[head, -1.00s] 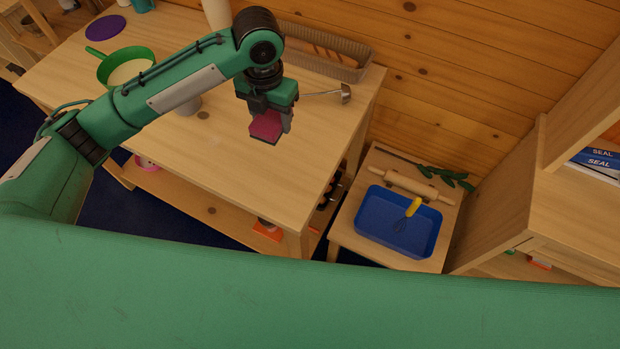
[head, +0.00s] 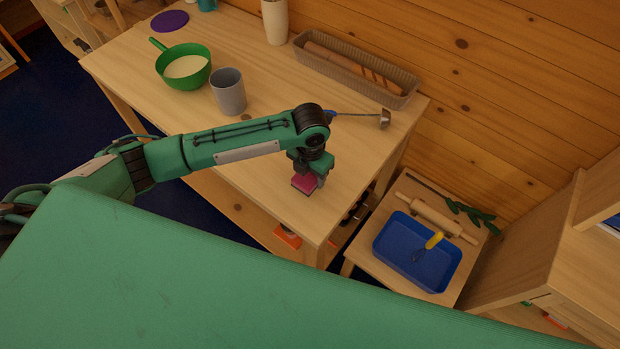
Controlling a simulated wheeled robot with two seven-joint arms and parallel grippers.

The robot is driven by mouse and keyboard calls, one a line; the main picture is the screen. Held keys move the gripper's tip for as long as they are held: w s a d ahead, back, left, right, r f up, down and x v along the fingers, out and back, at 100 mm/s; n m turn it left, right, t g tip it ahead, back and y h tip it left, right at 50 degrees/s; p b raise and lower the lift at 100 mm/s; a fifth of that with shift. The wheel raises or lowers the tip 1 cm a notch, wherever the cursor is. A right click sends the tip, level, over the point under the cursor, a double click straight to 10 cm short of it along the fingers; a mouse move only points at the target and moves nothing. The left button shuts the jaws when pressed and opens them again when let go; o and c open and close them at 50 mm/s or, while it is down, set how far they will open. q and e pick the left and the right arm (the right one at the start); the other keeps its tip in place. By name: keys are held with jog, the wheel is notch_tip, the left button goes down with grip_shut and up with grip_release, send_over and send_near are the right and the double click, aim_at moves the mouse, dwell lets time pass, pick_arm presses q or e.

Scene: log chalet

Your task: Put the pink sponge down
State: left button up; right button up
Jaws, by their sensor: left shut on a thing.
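The pink sponge (head: 304,185) is in the jaws of my left gripper (head: 310,178), over the front right part of the wooden table (head: 262,195). The gripper points down and is shut on the sponge. The sponge is at or just above the table top; I cannot tell whether it touches. The gripper hides part of the sponge. My right gripper is not in the head view.
A grey cup (head: 229,95), a green pan (head: 184,68), a ladle (head: 382,118) and a bread basket (head: 350,72) stand on the table. A lower stand at right holds a blue tray (head: 395,262) and a rolling pin (head: 435,216). Table room around the sponge is clear.

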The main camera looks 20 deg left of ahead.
aim_at(310, 181)
pick_arm(q)
notch_tip(310, 181, down, 4)
jog(key=shift+r+p, duration=0.25)
jog(key=shift+p, duration=0.15)
jog(key=shift+f, duration=0.2)
jog(key=shift+f, duration=0.2)
jog(key=o, duration=0.9)
jog(key=shift+o, duration=0.2)
jog(key=shift+r, duration=0.15)
